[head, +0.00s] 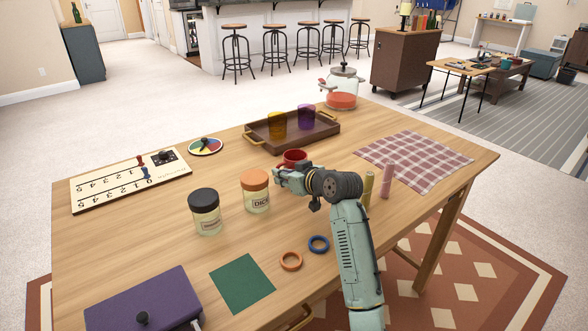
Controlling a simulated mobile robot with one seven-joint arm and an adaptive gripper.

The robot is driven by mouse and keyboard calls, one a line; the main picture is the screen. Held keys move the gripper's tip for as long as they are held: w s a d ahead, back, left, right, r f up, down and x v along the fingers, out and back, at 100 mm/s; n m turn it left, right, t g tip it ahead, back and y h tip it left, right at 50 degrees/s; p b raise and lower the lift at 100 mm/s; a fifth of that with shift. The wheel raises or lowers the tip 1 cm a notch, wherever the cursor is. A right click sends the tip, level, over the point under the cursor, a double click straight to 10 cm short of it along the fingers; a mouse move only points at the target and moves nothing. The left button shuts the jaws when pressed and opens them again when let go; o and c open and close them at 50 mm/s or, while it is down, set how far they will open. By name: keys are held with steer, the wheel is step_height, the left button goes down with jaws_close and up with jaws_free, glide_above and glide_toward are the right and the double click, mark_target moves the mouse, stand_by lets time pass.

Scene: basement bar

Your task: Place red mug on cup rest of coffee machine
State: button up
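A red mug (295,156) stands on the wooden table, just in front of the brown tray. My gripper (281,174) is low over the table on the near side of the mug, pointing left. It covers the lower part of the mug. I cannot tell whether its fingers touch the mug or whether they are open or shut. I see no coffee machine or cup rest in this view.
The tray (264,142) holds an orange and a purple cup. Two lidded jars (205,218) (256,196) stand left of my gripper, and two upright cylinders (387,183) (367,188) stand right of my arm. A checked cloth (415,160) lies at right.

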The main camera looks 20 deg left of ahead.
steer(key=shift+p+x, duration=0.5)
steer(key=shift+x, duration=1.45)
steer(key=shift+a+r, duration=0.1)
steer(key=shift+c, duration=0.5)
jaws_close()
steer(key=shift+r, duration=0.1)
